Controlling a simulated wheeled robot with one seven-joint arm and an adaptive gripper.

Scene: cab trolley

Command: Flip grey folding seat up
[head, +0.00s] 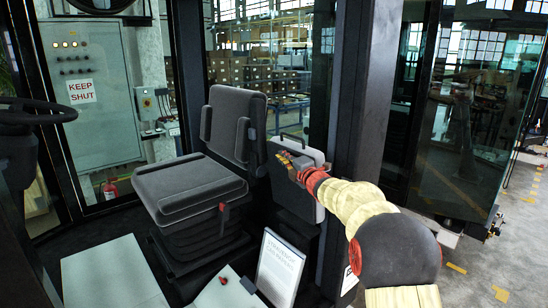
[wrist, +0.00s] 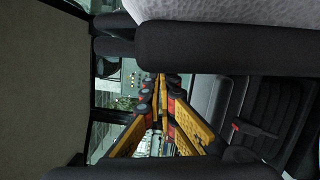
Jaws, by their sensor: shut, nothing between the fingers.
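A dark grey seat with a level cushion (head: 190,185) and an upright backrest (head: 236,120) stands in the cab in the head view. A grey, black-edged panel with a top handle (head: 312,155) stands upright to its right; I cannot tell whether this is the folding seat. My gripper (head: 284,158), orange and yellow, is in front of the panel, and whether they touch is unclear. In the wrist view my gripper (wrist: 161,78) has its fingertips together and empty. A speckled grey surface (wrist: 235,12) crosses the top there, and the dark seat (wrist: 225,105) shows at right.
A white sign board (head: 279,270) leans below the panel, near a pale flat plate (head: 115,275) on the floor. A dark cab post (head: 350,80) stands just right of my gripper. A steering wheel (head: 35,110) is at far left. Open floor (head: 480,240) lies outside to the right.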

